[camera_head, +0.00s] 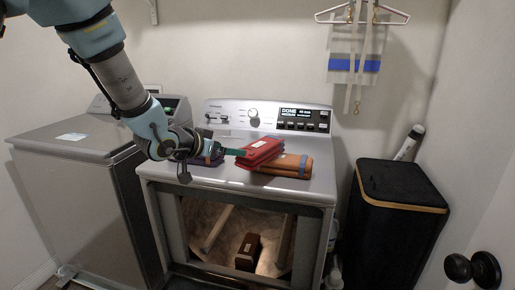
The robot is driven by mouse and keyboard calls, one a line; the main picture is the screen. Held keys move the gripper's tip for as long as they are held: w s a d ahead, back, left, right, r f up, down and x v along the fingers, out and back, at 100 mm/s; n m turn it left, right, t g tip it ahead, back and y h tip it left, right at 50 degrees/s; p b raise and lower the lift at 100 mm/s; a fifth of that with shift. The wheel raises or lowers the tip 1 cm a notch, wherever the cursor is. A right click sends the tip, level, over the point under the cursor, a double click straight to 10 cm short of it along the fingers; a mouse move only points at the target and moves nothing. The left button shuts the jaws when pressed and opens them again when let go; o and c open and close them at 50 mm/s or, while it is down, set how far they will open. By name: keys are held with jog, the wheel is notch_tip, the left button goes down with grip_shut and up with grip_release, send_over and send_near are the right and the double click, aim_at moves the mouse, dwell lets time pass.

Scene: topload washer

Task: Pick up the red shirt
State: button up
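The red shirt (262,149) is a folded bundle on top of the front-opening machine (320,190). It lies against or partly on an orange folded bundle (286,165). My gripper (236,152) reaches in from the left, roughly level, with its greenish fingertips at the left end of the red shirt. I cannot tell whether the fingers touch the shirt or are open or shut. A dark purple folded bundle (210,160) lies just left of the shirt, partly hidden behind my gripper.
A grey top-load washer (70,140) with its lid down stands at left. The machine under the shirt has an open front with a brown object (248,250) inside. Its control panel (300,120) rises behind the bundles. A black hamper (400,215) stands at right.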

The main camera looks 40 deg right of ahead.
aim_at(252, 148)
jog(key=shift+m+g+h, duration=0.3)
jog(key=shift+m+g, duration=0.1)
jog(key=d, duration=0.2)
jog(key=d+p, duration=0.1)
jog(key=d, duration=0.1)
jog(key=s+d+f, duration=0.1)
jog(key=d, duration=0.1)
jog(key=shift+d, duration=0.1)
jog(key=shift+f+p+x, duration=0.2)
jog(key=shift+p+x, duration=1.55)
jog(key=shift+x, duration=1.3)
jog(key=shift+s, duration=0.1)
jog(key=c, duration=1.5)
jog(key=shift+o, duration=0.2)
notch_tip(252, 148, up, 9)
jog(key=b, duration=0.2)
jog(key=shift+f+b, duration=0.1)
jog(key=shift+b, duration=0.2)
jog(key=shift+d+b, duration=0.3)
jog(key=shift+b, duration=0.15)
jog(key=d, duration=0.1)
jog(key=d+b, duration=0.2)
jog(key=shift+s+d+r, duration=0.1)
jog(key=shift+s+r, duration=0.3)
notch_tip(252, 148, down, 9)
jog(key=shift+d+f+p, duration=0.1)
jog(key=shift+f+p, duration=0.05)
jog(key=shift+p, duration=0.4)
